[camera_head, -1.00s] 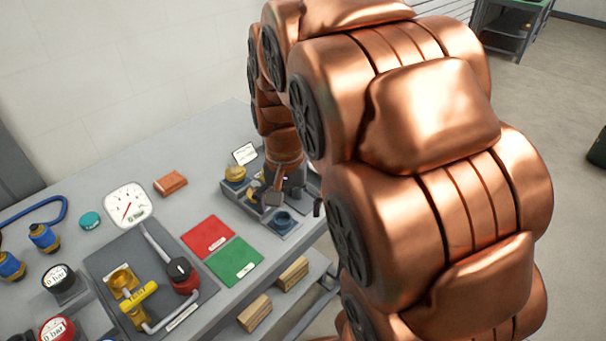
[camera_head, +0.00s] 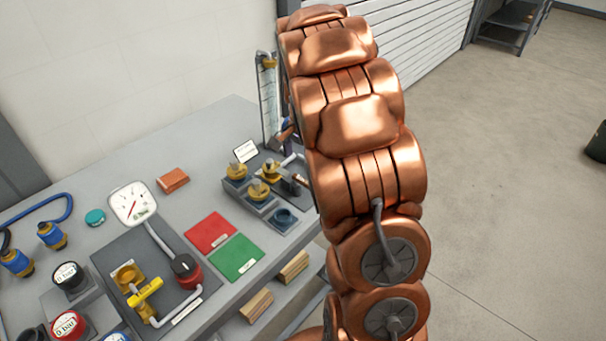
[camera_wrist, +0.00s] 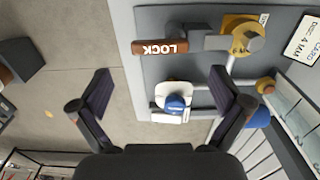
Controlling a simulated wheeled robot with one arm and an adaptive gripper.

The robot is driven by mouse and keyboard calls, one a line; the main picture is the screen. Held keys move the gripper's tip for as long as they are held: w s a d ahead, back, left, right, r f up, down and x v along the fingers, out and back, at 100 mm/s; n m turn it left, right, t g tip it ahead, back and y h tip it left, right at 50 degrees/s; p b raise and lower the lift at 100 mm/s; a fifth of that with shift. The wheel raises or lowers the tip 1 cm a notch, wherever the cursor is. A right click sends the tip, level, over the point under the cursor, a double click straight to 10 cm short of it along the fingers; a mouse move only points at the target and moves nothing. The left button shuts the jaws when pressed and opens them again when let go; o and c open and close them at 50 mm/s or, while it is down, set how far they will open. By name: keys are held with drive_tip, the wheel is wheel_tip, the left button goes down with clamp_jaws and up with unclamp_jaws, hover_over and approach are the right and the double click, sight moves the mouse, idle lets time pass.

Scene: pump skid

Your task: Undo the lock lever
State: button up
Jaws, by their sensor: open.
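The lock lever (camera_wrist: 160,47) shows in the wrist view as an orange-brown handle with the word LOCK upside down. A grey arm joins it on the right to a yellow round fitting (camera_wrist: 238,38) on a grey plate. My gripper (camera_wrist: 161,78) is open and empty, its two dark fingers wide apart. In the picture the lever lies just above the gap between the fingertips, and no contact shows. In the head view my copper arm hides the gripper, and I cannot make out the lever clearly there.
A white and blue fitting (camera_wrist: 174,102) sits below the lever in the wrist view, with pipes beside it. A printed card (camera_wrist: 303,40) is at the upper right. On the bench are a pressure gauge (camera_head: 133,204), a red mat (camera_head: 211,232) and a green mat (camera_head: 237,258).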

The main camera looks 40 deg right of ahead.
sight(303, 180)
drive_tip(key=shift+f+p, duration=0.75)
drive_tip(key=shift+f, duration=2)
drive_tip(key=c, duration=1)
drive_tip(key=shift+c, duration=0.2)
